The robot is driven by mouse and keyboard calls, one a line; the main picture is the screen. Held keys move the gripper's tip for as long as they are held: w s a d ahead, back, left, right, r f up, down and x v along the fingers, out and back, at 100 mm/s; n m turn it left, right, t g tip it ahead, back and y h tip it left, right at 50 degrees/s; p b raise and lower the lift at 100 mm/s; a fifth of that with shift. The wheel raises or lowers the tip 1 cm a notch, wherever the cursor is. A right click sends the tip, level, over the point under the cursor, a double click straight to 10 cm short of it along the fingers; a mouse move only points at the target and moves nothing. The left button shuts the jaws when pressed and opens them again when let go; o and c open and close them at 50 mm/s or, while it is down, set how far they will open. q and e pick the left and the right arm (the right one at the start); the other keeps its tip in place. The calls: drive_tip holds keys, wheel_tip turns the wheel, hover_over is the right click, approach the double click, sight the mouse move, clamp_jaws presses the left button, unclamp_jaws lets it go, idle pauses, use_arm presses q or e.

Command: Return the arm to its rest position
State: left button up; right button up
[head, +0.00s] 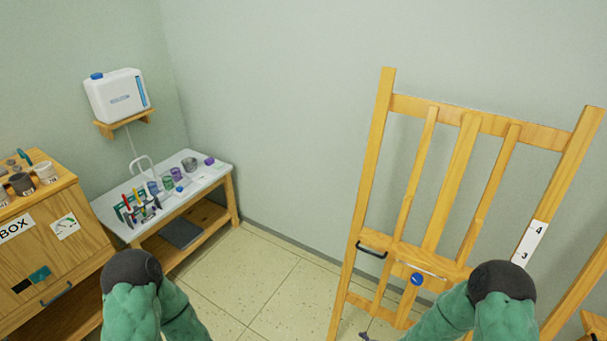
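My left arm (140,300), in a green cover with a dark round joint cap, comes up from the bottom left of the head view. It bends down to the right, and its gripper is below the picture edge. My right arm (480,310), covered the same way, is at the bottom right in front of the easel. Its far part slopes down to the left. A small dark piece (367,336) shows at the bottom edge; I cannot tell what it belongs to. I see no clear gripper.
A wooden easel (383,150) stands close on the right. A low white-topped table (104,212) with cups and tools is at the left wall corner. A wooden cabinet (35,258) with paint pots is at far left. Speckled floor (265,285) between them is clear.

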drive_tip(key=s+a+f+m+g+y, duration=0.1)
drive_tip(key=s+a+m+g, duration=0.2)
drive_tip(key=s, duration=0.5)
drive_tip(key=s+a+f+m+g+y, duration=0.2)
drive_tip(key=s+a+m+g, duration=0.1)
drive_tip(key=s+a+m, duration=0.3)
drive_tip(key=shift+s+a+f+m+g, duration=0.15)
drive_tip(key=shift+s+f+m+g, duration=0.15)
drive_tip(key=shift+s+m, duration=0.75)
